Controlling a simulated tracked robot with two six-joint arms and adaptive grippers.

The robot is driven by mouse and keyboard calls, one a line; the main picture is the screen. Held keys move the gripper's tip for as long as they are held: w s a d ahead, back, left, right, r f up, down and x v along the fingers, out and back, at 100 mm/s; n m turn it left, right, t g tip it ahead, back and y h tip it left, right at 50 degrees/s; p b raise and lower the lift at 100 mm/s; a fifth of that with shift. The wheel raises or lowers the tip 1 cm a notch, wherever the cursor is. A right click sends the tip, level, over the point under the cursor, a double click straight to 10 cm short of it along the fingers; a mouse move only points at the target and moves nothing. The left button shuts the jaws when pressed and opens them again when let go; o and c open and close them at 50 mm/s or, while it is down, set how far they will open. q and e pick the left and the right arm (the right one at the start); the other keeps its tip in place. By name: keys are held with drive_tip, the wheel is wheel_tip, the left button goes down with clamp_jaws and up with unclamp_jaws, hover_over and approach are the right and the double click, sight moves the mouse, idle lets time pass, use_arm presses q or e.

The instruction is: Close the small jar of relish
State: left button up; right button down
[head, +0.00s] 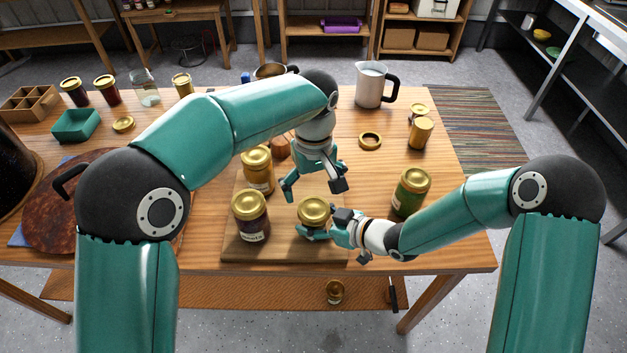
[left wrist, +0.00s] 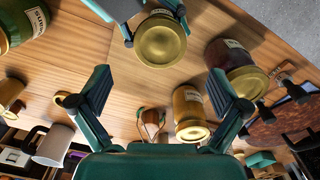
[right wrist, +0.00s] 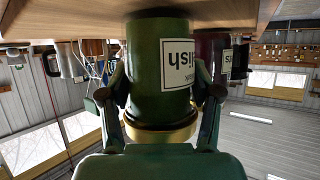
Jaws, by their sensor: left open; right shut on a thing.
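The small relish jar (head: 313,211) stands near the front of the wooden board, with a gold lid on top. Its green body and white label show in the right wrist view (right wrist: 148,70). Its lid also shows from above in the left wrist view (left wrist: 160,42). I cannot tell whether the lid is tight. My right gripper (head: 326,222) is shut around the jar, a finger on each side (right wrist: 161,105). My left gripper (head: 313,186) is open and empty, above and behind the jar, its fingers pointing down and apart in the left wrist view (left wrist: 164,95).
A dark jar (head: 251,215) and a yellow jar (head: 257,172) stand left on the board (head: 235,245). A larger green jar (head: 411,193) stands to the right, near my right arm. A gold ring (head: 370,141) and white pitcher (head: 369,85) are behind.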

sight(314, 208)
use_arm(q)
drive_tip(key=shift+f, duration=3.2)
drive_tip(key=shift+c, duration=0.2)
drive_tip(key=c, duration=1.1)
drive_tip(key=m, duration=0.6)
drive_tip(key=shift+m, duration=0.3)
drive_tip(key=shift+c, duration=0.2)
drive_tip(key=o, duration=1.2)
